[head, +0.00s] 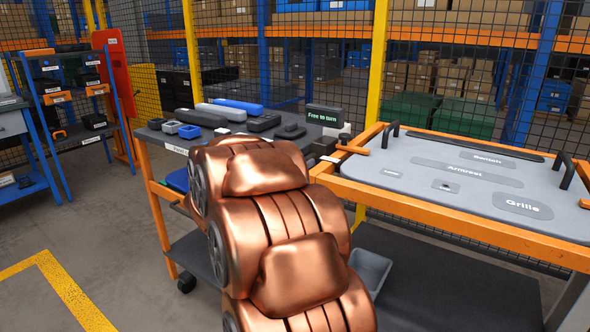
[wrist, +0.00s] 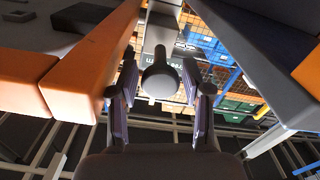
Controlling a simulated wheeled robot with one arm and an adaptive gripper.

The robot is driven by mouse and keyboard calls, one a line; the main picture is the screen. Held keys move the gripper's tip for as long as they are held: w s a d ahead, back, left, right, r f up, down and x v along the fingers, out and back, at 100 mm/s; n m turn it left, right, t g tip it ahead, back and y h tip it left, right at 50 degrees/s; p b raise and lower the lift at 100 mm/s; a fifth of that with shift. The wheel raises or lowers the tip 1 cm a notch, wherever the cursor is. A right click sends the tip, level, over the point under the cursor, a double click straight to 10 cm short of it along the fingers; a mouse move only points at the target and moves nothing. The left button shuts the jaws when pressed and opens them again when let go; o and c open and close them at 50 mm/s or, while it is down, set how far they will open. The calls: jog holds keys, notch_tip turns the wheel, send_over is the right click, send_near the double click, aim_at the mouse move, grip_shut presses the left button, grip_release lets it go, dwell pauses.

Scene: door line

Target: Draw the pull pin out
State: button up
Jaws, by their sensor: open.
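In the wrist view a grey round-headed knob on a short stem (wrist: 158,78), which looks like the pull pin, lies between the two fingers of my gripper (wrist: 160,72). The fingers are spread, with a visible gap on each side of the knob, so they do not grip it. A dark sign reading "Free to turn" (head: 324,115) stands at the right end of the parts table in the head view. What the pin sits in is hidden.
An orange-framed table (head: 450,232) with a grey labelled panel (head: 400,182) stands at the right. Orange beams (wrist: 75,75) run close beside my gripper at left. The parts table (head: 160,135) holds several dark parts. Open floor (head: 130,250) lies at the left.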

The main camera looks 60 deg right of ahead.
jog(key=a, duration=1.2)
jog(key=shift+w, duration=0.2)
dwell(0.5)
